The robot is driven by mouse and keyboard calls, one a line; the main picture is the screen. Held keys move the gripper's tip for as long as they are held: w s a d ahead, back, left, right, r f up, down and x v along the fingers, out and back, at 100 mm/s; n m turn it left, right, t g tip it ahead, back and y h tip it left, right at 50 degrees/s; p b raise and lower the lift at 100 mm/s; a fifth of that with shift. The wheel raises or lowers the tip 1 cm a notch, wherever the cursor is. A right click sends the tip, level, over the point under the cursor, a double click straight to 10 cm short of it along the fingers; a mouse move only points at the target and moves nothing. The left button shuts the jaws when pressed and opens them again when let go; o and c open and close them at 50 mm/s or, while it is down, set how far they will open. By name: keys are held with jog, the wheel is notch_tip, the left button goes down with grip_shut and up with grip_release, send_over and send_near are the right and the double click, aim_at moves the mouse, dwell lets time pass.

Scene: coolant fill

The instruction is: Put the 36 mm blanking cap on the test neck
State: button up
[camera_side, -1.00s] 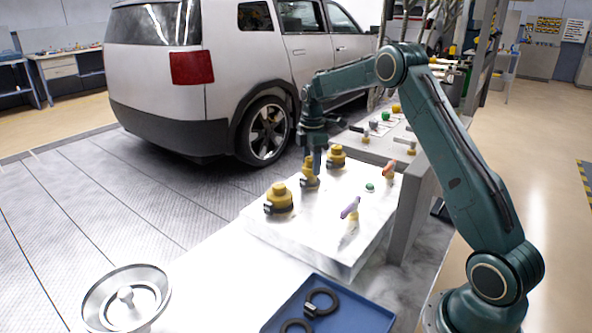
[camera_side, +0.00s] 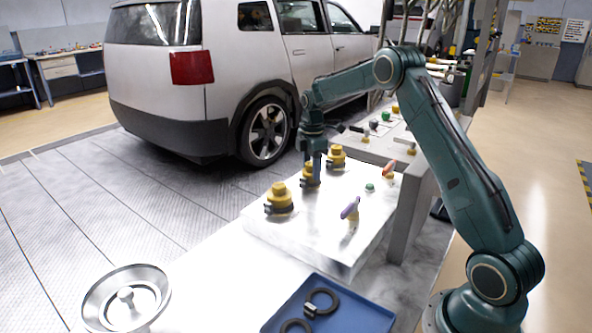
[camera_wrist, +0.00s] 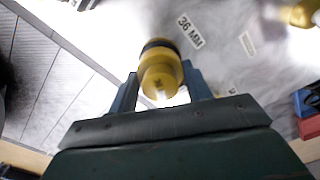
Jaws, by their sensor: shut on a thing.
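My gripper (camera_side: 312,173) is shut on a yellow cap (camera_side: 308,182), the middle one of three in the side view. The wrist view shows this cap (camera_wrist: 160,72) between the fingertips of my gripper (camera_wrist: 160,88), with a dark band around its far part. A label reading "36 MM" (camera_wrist: 190,31) lies beside it. I cannot tell whether the cap is still seated or slightly lifted. Another yellow cap (camera_side: 279,196) stands nearer the camera and a third (camera_side: 336,155) stands farther back. I cannot pick out the test neck with certainty.
A purple-handled fitting (camera_side: 350,209), a small green piece (camera_side: 370,187) and an orange-handled fitting (camera_side: 388,170) stand on the white bench block (camera_side: 310,232). A blue tray (camera_side: 350,318) with black rings and a round metal dish (camera_side: 127,298) are in front. A car is behind.

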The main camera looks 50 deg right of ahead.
aim_at(311, 163)
jog(key=o, duration=1)
jog(key=shift+f, duration=0.1)
jog(key=shift+r, duration=6.95)
